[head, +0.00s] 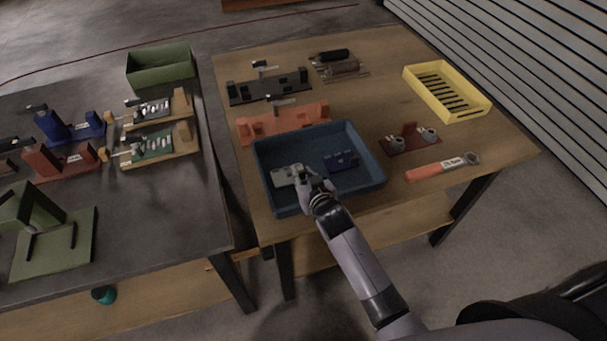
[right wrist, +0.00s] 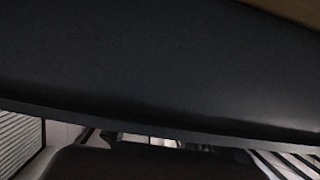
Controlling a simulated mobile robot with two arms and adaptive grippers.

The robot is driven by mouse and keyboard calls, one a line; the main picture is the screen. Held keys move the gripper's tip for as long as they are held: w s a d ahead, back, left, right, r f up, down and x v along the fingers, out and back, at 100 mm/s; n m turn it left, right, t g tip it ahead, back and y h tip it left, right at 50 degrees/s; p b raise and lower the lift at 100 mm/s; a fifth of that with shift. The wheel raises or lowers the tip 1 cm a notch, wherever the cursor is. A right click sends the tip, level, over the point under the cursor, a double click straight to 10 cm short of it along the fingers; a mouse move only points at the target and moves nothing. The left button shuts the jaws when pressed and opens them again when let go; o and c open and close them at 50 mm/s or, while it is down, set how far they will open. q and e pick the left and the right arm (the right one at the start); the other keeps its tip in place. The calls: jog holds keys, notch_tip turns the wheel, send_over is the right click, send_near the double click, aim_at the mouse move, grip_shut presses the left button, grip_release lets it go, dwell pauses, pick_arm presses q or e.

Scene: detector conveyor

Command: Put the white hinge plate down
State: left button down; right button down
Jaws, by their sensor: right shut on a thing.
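The white hinge plate (head: 286,175) shows as a pale grey-white piece inside the left part of the blue tray (head: 366,150) in the head view. My right gripper (head: 301,178) is in the tray at the plate's right end and is shut on it. I cannot tell whether the plate touches the tray floor. The right wrist view is mostly filled by a dark surface; the plate and fingertips are not clear there. My left gripper is not in view.
A dark blue part (head: 341,161) lies in the tray, right of my gripper. An orange fixture (head: 283,122) stands behind the tray. A red plate with round parts (head: 410,140) and an orange-handled tool (head: 436,170) lie to the right. A yellow crate (head: 447,92) stands farther back.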

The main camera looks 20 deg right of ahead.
jog(key=shift+f, duration=0.1)
jog(key=c, duration=1.4)
grip_release()
jog(key=shift+c, duration=0.2)
jog(key=shift+r, duration=0.25)
jog(key=shift+s, duration=0.3)
jog(key=v, duration=1.1)
jog(key=shift+s+r, duration=0.1)
jog(key=shift+s, duration=0.15)
jog(key=shift+d, duration=0.1)
